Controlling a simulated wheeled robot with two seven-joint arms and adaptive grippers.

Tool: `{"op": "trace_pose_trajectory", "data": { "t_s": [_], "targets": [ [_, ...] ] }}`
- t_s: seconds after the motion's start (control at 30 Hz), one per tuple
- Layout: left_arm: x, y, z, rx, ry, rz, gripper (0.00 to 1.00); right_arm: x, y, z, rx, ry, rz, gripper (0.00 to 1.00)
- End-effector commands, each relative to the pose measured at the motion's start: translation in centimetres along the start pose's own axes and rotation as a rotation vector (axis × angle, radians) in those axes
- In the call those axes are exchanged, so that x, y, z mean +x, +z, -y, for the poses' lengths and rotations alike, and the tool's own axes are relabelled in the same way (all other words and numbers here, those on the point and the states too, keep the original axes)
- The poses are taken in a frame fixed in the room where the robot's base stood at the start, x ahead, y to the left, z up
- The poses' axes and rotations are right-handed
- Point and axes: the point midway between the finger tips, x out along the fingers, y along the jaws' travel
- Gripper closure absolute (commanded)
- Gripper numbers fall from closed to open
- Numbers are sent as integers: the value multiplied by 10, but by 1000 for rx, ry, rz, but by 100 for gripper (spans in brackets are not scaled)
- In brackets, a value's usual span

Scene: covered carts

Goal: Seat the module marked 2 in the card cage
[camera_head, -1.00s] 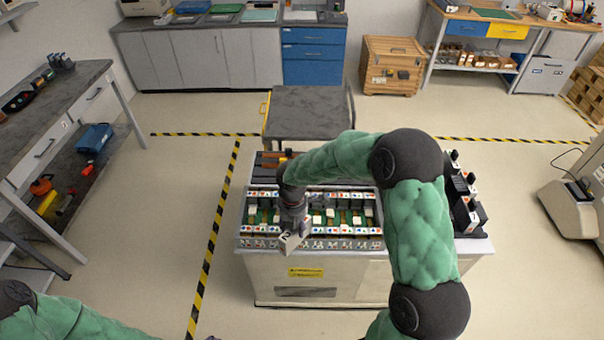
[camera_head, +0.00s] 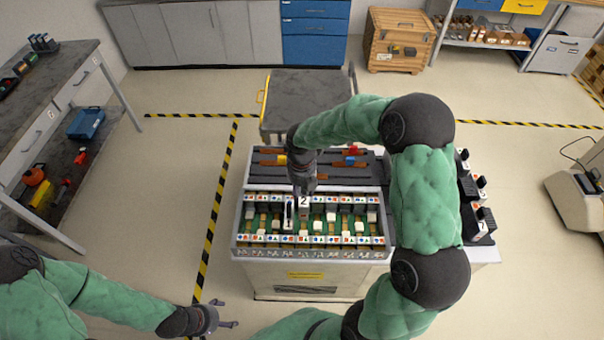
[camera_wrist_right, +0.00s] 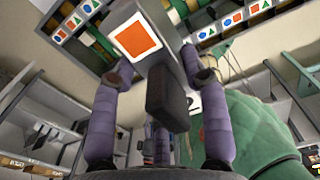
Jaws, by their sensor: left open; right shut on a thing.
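The module marked 2 (camera_head: 304,203) is a pale block with a black 2. My right gripper (camera_head: 302,186) is shut on it and holds it over the card cage (camera_head: 312,254). The cage is an open frame with green slots and rows of coloured symbols along its rails. In the right wrist view the module (camera_wrist_right: 168,60) sits between the purple fingers, with an orange square on its face and a black handle. I cannot tell whether it touches the cage. My left gripper (camera_head: 220,318) is open and empty, at the left front of the cart.
A white and black piece (camera_head: 288,214) stands just left of the module. A dark tray (camera_head: 330,180) with several coloured-handled tools lies behind the cage. Several modules stand in a black holder (camera_head: 478,215) on the right. A grey cart (camera_head: 305,100) stands behind.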

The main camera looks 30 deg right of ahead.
Motion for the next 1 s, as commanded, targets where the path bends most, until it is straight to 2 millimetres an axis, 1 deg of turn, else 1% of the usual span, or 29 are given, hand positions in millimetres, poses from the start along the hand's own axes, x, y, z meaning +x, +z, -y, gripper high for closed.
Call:
{"op": "trace_pose_trajectory", "data": {
  "t_s": [0.37,0.57,1.0],
  "targets": [
    [0,1,0,-1,0,2,27,-1,0,0,0,0,1,100],
    [-5,1,-2,-1,0,1,27,-2,0,0,-1,-5,0,100],
    [9,0,3,-1,0,1,27,25,0,0,0,-5,0,100]
  ]
}}
